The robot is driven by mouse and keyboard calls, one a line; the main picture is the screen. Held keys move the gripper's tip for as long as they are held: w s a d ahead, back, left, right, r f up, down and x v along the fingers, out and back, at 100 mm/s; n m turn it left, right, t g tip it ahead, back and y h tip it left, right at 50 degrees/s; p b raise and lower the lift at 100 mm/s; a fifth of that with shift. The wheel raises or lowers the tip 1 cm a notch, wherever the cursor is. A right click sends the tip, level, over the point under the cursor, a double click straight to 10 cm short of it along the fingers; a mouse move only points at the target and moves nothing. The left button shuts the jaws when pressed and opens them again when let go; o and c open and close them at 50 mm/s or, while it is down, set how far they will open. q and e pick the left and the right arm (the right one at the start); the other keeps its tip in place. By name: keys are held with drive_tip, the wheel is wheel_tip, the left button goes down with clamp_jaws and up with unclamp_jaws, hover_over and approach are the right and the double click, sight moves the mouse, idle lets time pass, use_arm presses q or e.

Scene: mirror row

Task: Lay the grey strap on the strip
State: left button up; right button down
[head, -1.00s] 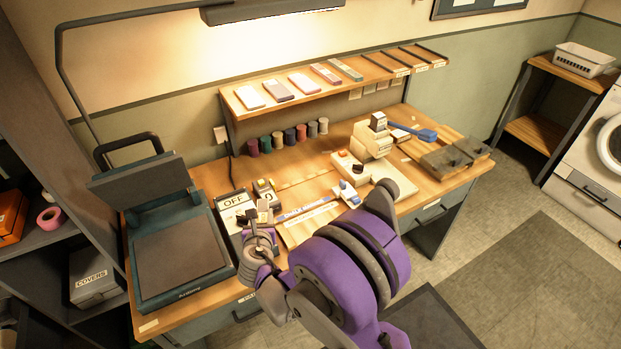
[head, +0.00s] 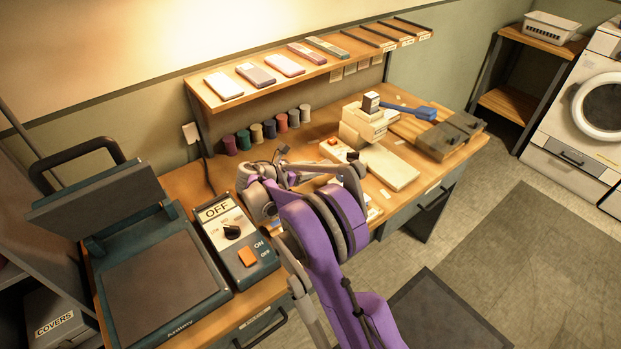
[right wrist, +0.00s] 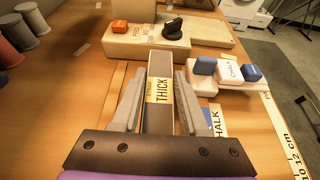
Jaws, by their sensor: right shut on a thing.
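My right gripper (right wrist: 158,84) is shut on a long grey bar-like piece (right wrist: 158,122) with a pale label reading THICK. The piece lies lengthwise between the two jaws, over the wooden bench. I cannot tell whether it is the grey strap. In the head view my purple arm hides the fingertips and the piece. A strip with a blue CHALK label (right wrist: 217,121) lies just right of the jaws. On the wall shelf (head: 215,99) lie a greyish-mauve flat piece (head: 256,74) and a grey-green one (head: 327,48). My left gripper is not in view.
A press (head: 160,285) with a raised lid stands left, beside a control box (head: 235,240) marked OFF. A pale machine with an orange button (right wrist: 120,27) stands ahead of the jaws. White-and-blue chalk blocks (right wrist: 227,72) sit right. Several spools (head: 270,130) line the back.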

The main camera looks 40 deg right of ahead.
sight(312, 185)
drive_tip(key=shift+f, duration=2.4)
drive_tip(key=shift+f, duration=0.1)
drive_tip(key=shift+c, duration=2.1)
unclamp_jaws()
